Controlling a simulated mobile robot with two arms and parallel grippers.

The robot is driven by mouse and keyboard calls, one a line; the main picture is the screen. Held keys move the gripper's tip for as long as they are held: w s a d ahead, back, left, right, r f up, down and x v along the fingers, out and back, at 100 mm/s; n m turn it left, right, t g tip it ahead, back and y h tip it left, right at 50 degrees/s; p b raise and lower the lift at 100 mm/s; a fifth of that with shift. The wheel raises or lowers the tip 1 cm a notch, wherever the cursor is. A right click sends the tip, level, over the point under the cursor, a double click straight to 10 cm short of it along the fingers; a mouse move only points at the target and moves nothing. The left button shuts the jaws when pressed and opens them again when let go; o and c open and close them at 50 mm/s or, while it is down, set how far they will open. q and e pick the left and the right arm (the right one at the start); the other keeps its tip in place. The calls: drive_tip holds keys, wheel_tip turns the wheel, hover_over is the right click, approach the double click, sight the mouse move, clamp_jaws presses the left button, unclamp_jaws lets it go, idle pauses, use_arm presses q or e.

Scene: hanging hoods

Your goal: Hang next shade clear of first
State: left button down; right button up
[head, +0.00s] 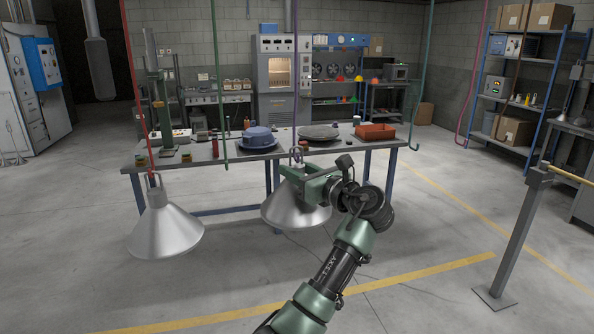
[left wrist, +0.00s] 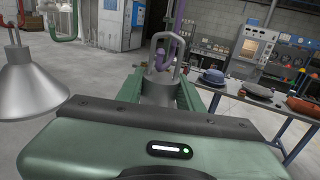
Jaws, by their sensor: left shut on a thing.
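The first shade (head: 165,228), a silvery metal cone, hangs from a red cord (head: 132,75) at the left; it also shows at the left of the left wrist view (left wrist: 32,88). A second, similar shade (head: 292,212) is held upright by my left gripper (head: 299,177), which is shut around its neck. The shade's neck and wire loop show in the left wrist view (left wrist: 158,90). A purple cord (head: 295,80) ends in a purple hook (left wrist: 166,52) at that loop. The hook seems to pass through the loop. The two shades are apart, with a clear gap. My right gripper is out of view.
A workbench (head: 355,147) stands behind the shades with a blue pot (head: 258,137), a grey dish and an orange tray (head: 375,131). A green cord (head: 215,80) hangs between the shades; a teal cord (head: 422,70) hangs to the right.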

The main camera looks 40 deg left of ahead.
use_arm(q)
drive_tip(key=shift+f, duration=1.3)
idle(0.4)
drive_tip(key=c, duration=0.8)
unclamp_jaws()
drive_tip(key=shift+c, duration=0.2)
drive_tip(key=b+v, duration=0.2)
drive_tip(key=v, duration=0.5)
drive_tip(key=shift+f, duration=0.1)
drive_tip(key=shift+s+d, duration=0.15)
drive_tip(key=shift+d, duration=0.3)
